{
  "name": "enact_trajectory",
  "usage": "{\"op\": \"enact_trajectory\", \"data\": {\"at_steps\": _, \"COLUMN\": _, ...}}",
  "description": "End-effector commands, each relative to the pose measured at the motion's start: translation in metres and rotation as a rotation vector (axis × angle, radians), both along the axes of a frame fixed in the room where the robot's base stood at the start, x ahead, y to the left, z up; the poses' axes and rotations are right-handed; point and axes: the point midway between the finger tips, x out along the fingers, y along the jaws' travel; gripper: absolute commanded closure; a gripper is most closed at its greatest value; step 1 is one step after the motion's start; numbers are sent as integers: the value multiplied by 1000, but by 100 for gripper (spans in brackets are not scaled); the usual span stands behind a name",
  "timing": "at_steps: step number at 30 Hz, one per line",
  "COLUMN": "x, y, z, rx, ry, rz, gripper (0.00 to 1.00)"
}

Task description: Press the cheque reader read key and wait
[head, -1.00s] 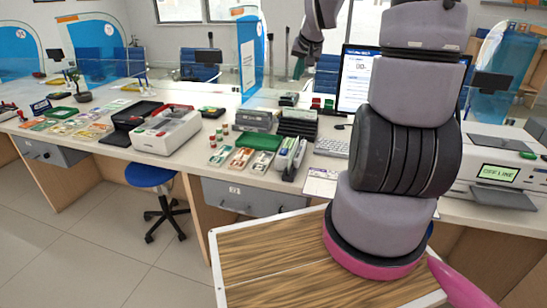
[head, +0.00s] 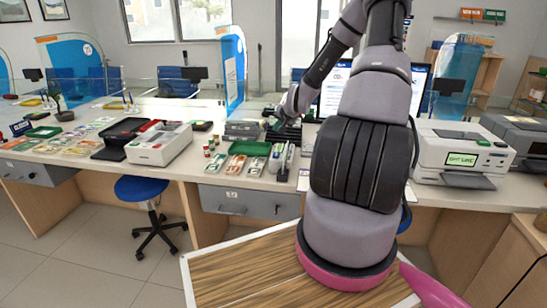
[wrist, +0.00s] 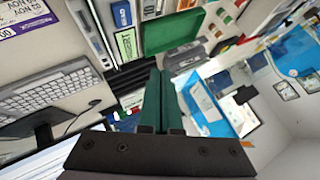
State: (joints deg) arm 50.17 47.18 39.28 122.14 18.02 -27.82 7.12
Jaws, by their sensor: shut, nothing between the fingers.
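A slim grey-and-white desktop device (head: 281,161), probably the cheque reader, stands on the counter just right of a green tray. In the wrist view what seems to be the same device (wrist: 127,44) shows a lit green panel and a blue label; its text and any read key are too small to make out. My gripper (head: 268,113) is behind this device in the head view, around the black stacked trays (head: 289,134). In the wrist view my gripper's green fingers (wrist: 157,75) are together and empty, pointing toward the device side of the counter. I see no contact with a key.
The green tray (head: 250,148) lies left of the device. The monitor (head: 334,92) and the keyboard (wrist: 50,92) are on its other side. A white printer-like machine (head: 462,148) with a green screen stands at right, a white-and-black machine (head: 160,146) at left.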

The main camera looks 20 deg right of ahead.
Motion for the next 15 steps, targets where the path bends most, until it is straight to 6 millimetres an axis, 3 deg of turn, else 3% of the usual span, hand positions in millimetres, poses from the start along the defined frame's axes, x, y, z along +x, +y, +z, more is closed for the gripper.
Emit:
{"op": "enact_trajectory", "data": {"at_steps": 9, "x": 0, "y": 0, "z": -1, "rx": 0, "ry": 1, "rz": 1, "gripper": 100}}
{"op": "enact_trajectory", "data": {"at_steps": 15, "x": 0, "y": 0, "z": -17, "rx": 2, "ry": 3, "rz": 0, "gripper": 100}}
